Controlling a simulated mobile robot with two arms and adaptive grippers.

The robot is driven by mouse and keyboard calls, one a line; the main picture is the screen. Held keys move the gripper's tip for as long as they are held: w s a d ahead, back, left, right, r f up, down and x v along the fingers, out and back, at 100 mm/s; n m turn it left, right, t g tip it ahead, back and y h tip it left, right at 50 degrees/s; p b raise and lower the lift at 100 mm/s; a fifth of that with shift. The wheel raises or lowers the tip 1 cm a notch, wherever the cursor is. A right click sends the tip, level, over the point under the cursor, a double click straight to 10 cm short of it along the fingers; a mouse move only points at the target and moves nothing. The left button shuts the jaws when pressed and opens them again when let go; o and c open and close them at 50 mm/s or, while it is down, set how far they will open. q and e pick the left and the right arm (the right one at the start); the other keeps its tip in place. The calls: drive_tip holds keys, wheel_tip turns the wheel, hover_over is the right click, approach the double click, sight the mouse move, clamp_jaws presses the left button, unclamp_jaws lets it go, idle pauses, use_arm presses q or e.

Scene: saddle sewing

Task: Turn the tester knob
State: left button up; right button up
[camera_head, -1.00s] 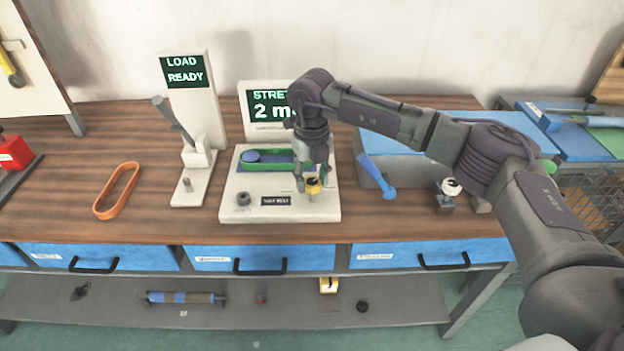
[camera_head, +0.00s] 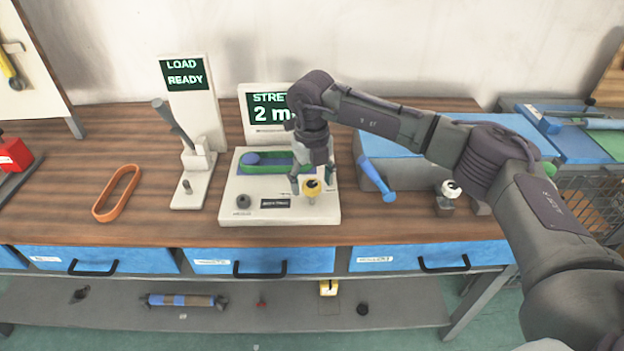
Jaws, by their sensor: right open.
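The tester (camera_head: 235,208) is a pale box on the bench with an upright screen (camera_head: 262,112) reading "STRE... 2 m", partly hidden by my right arm. My left gripper is not in view.
A load stand (camera_head: 191,100) with a lever and a "LOAD READY" screen stands left of the tester. An orange belt (camera_head: 117,191) lies farther left. A blue-topped box (camera_head: 400,155) with a blue handle (camera_head: 376,178) is close on the right. Drawers (camera_head: 262,261) line the bench front.

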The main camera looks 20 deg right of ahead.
sight(312, 184)
wheel_tip(312, 184, up, 12)
idle(0.5)
